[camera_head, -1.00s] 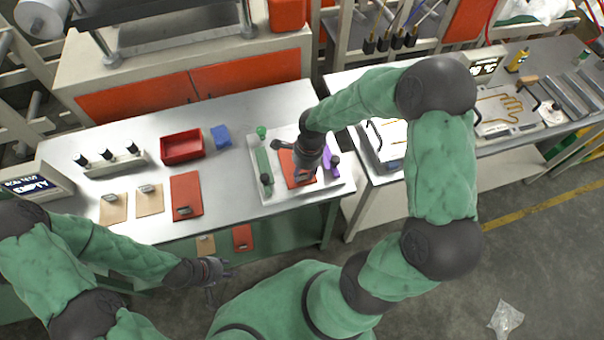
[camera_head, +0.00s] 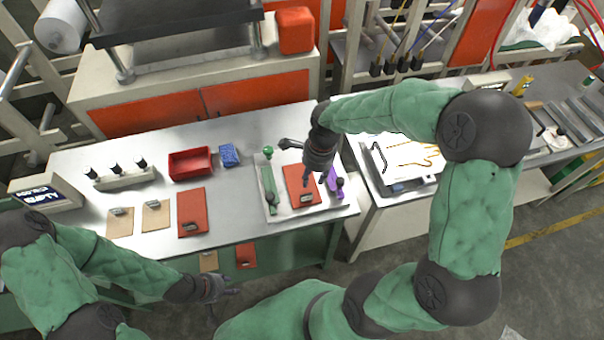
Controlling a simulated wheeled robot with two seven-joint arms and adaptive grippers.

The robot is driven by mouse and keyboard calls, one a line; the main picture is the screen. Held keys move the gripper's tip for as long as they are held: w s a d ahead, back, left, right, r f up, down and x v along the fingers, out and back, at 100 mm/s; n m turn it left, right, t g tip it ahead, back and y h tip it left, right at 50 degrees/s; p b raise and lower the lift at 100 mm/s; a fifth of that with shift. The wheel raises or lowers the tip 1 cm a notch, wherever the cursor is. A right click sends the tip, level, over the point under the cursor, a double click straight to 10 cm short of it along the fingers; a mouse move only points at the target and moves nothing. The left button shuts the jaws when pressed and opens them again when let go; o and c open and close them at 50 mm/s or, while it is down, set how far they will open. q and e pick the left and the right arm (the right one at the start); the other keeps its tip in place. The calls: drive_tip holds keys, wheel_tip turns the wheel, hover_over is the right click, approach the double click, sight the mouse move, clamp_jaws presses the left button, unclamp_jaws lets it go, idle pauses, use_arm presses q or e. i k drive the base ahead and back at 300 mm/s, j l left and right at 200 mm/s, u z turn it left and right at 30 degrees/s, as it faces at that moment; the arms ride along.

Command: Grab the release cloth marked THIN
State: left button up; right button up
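Several flat sheets with small grey blocks lie on the metal bench; I cannot read any THIN mark. A red sheet (camera_head: 299,182) lies in a white tray (camera_head: 318,213), between a green item (camera_head: 269,183) and a purple item (camera_head: 334,180). My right gripper (camera_head: 297,163) is over the far part of this sheet, its fingers spread and nothing seen between them. Another red sheet (camera_head: 191,220) and two tan sheets (camera_head: 155,222) (camera_head: 120,228) lie to the left. My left gripper (camera_head: 224,303) is open and empty in front of the bench.
A red bin (camera_head: 190,163) and a blue block (camera_head: 229,155) stand behind the sheets. A small rack (camera_head: 125,179) and a display box (camera_head: 45,195) are at the left. Small tan (camera_head: 208,261) and red (camera_head: 245,255) pieces show at the bench's front.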

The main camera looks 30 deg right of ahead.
sight(156, 213)
drive_tip(key=i+j+u, duration=0.15)
drive_tip(key=j, duration=0.25)
drive_tip(key=i+j+u, duration=0.15)
drive_tip(key=j, duration=0.3)
drive_tip(key=i+j+u, duration=0.15)
drive_tip(key=j, duration=0.25)
drive_tip(key=i+j+u, duration=0.15)
drive_tip(key=j, duration=0.2)
